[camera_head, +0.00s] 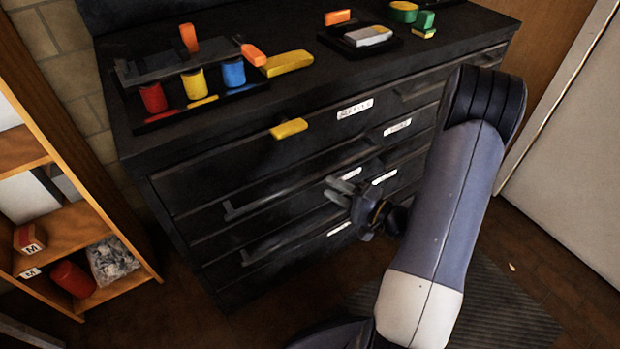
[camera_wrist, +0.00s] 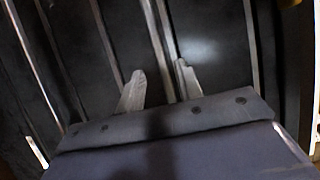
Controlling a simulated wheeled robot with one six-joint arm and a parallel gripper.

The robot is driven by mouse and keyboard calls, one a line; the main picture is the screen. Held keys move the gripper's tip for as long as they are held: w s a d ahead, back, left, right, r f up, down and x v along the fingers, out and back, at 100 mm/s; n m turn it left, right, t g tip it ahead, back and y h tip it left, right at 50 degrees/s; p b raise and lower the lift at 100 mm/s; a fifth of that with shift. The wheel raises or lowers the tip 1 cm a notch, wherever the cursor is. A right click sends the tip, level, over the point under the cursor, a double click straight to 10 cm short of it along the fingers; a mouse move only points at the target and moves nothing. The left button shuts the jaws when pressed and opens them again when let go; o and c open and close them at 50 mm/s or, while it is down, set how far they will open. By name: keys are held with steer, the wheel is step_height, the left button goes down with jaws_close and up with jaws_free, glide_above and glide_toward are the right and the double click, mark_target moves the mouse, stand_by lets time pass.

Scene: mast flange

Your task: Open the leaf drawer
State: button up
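A black chest of drawers (camera_head: 240,165) stands before me with several drawers in its front. They have dark bar handles, such as one on the left (camera_head: 265,197), and white labels (camera_head: 340,229) whose words I cannot read, so I cannot tell which is the leaf drawer. The drawers look shut. My gripper (camera_head: 336,188) is at the middle of the front, beside the lower labels. In the wrist view its two fingers (camera_wrist: 160,82) are apart, with a pale narrow bar running between them. I cannot tell if they touch it.
The chest top holds red, yellow and blue cylinders (camera_head: 193,84), loose coloured blocks and a small dark tray (camera_head: 388,43). A yellow piece (camera_head: 289,128) sits at the top drawer's front. A wooden shelf (camera_head: 70,230) is at left, a pale door (camera_head: 570,160) at right.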

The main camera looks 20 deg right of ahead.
mark_target(314, 179)
steer(key=shift+x, duration=3.6)
steer(key=shift+c, duration=0.2)
steer(key=shift+s, duration=0.1)
jaws_close()
